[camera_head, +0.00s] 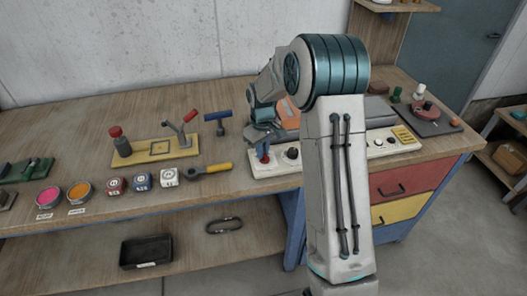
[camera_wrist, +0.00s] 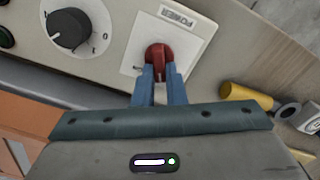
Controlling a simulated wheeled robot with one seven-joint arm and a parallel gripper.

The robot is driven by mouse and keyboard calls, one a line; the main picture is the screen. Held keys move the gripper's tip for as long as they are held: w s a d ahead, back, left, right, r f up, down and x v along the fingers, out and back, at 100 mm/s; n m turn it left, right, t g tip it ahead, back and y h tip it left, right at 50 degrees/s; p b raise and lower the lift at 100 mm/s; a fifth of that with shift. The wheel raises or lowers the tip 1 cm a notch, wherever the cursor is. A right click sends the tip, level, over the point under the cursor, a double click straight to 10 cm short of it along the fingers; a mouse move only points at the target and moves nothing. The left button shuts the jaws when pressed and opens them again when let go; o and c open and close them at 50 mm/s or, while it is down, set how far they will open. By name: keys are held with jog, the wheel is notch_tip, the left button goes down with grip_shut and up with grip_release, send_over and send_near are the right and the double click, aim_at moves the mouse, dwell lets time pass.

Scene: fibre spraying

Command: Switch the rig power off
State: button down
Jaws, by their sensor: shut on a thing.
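The rig's cream control panel (camera_head: 290,166) lies along the right part of the workbench. In the wrist view, a red power knob (camera_wrist: 158,54) sits on a white plate (camera_wrist: 135,62) with a POWER label (camera_wrist: 177,18). My gripper (camera_wrist: 158,72) has its blue fingers closed on the lower part of the red knob. In the head view, my gripper (camera_head: 264,158) is at the panel's left end, and my arm hides much of the panel. The knob's switch position cannot be read clearly.
A black dial (camera_wrist: 68,28) is beside the power knob on the panel. A yellow-handled tool (camera_head: 216,168) lies just left of the panel. A yellow board (camera_head: 128,158) with a red-handled clamp stands further left. Small labelled pots line the bench's front.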

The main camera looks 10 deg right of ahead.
jog(key=shift+n, duration=0.6)
jog(key=shift+a, duration=0.1)
jog(key=shift+r, duration=0.1)
jog(key=c, duration=1.5)
grip_release()
notch_tip(320, 180, up, 14)
jog(key=shift+f+b, duration=0.1)
jog(key=shift+b, duration=0.65)
